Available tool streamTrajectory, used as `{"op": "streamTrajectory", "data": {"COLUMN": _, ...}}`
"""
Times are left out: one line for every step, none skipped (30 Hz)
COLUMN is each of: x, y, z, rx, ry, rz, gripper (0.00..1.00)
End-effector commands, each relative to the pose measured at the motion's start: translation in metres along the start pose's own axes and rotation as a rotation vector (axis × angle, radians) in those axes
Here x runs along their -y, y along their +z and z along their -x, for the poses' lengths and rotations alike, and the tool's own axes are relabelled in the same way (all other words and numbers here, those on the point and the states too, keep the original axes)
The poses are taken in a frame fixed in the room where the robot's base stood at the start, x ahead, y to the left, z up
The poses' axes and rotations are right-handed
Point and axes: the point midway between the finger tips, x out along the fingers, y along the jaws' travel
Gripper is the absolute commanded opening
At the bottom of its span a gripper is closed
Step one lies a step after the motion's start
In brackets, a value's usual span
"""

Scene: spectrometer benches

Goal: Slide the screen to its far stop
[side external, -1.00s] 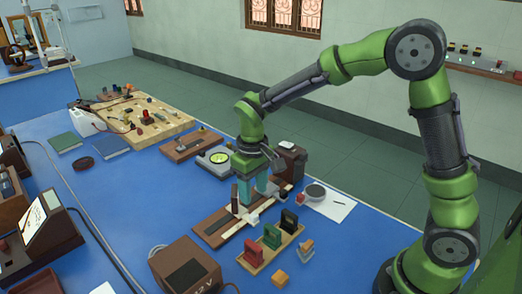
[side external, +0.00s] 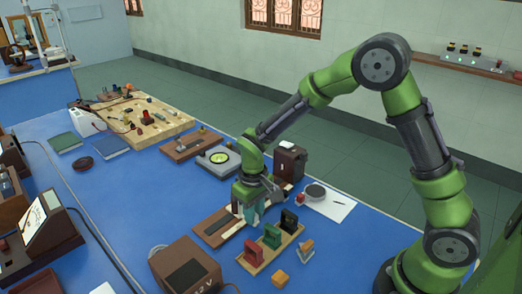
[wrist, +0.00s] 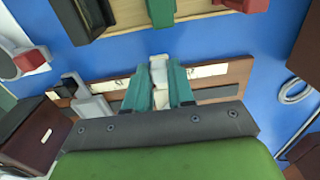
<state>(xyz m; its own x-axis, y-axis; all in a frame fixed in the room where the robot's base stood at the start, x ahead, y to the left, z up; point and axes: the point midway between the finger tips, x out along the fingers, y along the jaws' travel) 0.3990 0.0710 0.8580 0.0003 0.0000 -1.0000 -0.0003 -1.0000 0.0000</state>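The brown wooden bench (side external: 212,228) with a pale scale strip lies on the blue table in the side view. It also crosses the wrist view (wrist: 236,72). My gripper (side external: 250,216) is low over the middle of this bench, pointing down. In the wrist view its two teal fingers (wrist: 162,76) stand close together, on both sides of a pale upright piece (wrist: 158,70), which looks like the screen. They appear shut on it; the contact itself is hard to see. Its lower part and foot are mostly hidden by the fingers.
A dark lamp box (side external: 290,162) stands at the bench's back right end. A wooden rack (side external: 262,256) with red, green and dark holders stands close in front. A brown 12 V supply box (side external: 185,270) is near the bench's front left.

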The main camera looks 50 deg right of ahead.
Motion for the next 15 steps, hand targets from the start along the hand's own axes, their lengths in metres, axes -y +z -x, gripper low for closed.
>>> {"op": "streamTrajectory", "data": {"x": 0.0, "y": 0.0, "z": 0.0, "rx": 0.0, "ry": 0.0, "rz": 0.0, "gripper": 0.15}}
{"op": "streamTrajectory", "data": {"x": 0.0, "y": 0.0, "z": 0.0, "rx": 0.0, "ry": 0.0, "rz": 0.0, "gripper": 0.1}}
{"op": "streamTrajectory", "data": {"x": 0.0, "y": 0.0, "z": 0.0, "rx": 0.0, "ry": 0.0, "rz": 0.0, "gripper": 0.04}}
{"op": "streamTrajectory", "data": {"x": 0.0, "y": 0.0, "z": 0.0, "rx": 0.0, "ry": 0.0, "rz": 0.0, "gripper": 0.0}}
{"op": "streamTrajectory", "data": {"x": 0.0, "y": 0.0, "z": 0.0, "rx": 0.0, "ry": 0.0, "rz": 0.0, "gripper": 0.0}}
{"op": "streamTrajectory", "data": {"x": 0.0, "y": 0.0, "z": 0.0, "rx": 0.0, "ry": 0.0, "rz": 0.0, "gripper": 0.0}}
{"op": "streamTrajectory", "data": {"x": 0.0, "y": 0.0, "z": 0.0, "rx": 0.0, "ry": 0.0, "rz": 0.0, "gripper": 0.0}}
{"op": "streamTrajectory", "data": {"x": 0.0, "y": 0.0, "z": 0.0, "rx": 0.0, "ry": 0.0, "rz": 0.0, "gripper": 0.0}}
{"op": "streamTrajectory", "data": {"x": 0.0, "y": 0.0, "z": 0.0, "rx": 0.0, "ry": 0.0, "rz": 0.0, "gripper": 0.0}}
{"op": "streamTrajectory", "data": {"x": 0.0, "y": 0.0, "z": 0.0, "rx": 0.0, "ry": 0.0, "rz": 0.0, "gripper": 0.0}}
{"op": "streamTrajectory", "data": {"x": 0.0, "y": 0.0, "z": 0.0, "rx": 0.0, "ry": 0.0, "rz": 0.0, "gripper": 0.0}}
{"op": "streamTrajectory", "data": {"x": 0.001, "y": 0.0, "z": 0.001, "rx": 0.0, "ry": 0.0, "rz": 0.001, "gripper": 0.0}}
{"op": "streamTrajectory", "data": {"x": 0.002, "y": 0.0, "z": 0.001, "rx": 0.0, "ry": 0.0, "rz": 0.002, "gripper": 0.0}}
{"op": "streamTrajectory", "data": {"x": 0.005, "y": 0.0, "z": 0.001, "rx": 0.0, "ry": 0.0, "rz": 0.003, "gripper": 0.0}}
{"op": "streamTrajectory", "data": {"x": 0.011, "y": 0.0, "z": 0.0, "rx": 0.0, "ry": 0.0, "rz": 0.005, "gripper": 0.0}}
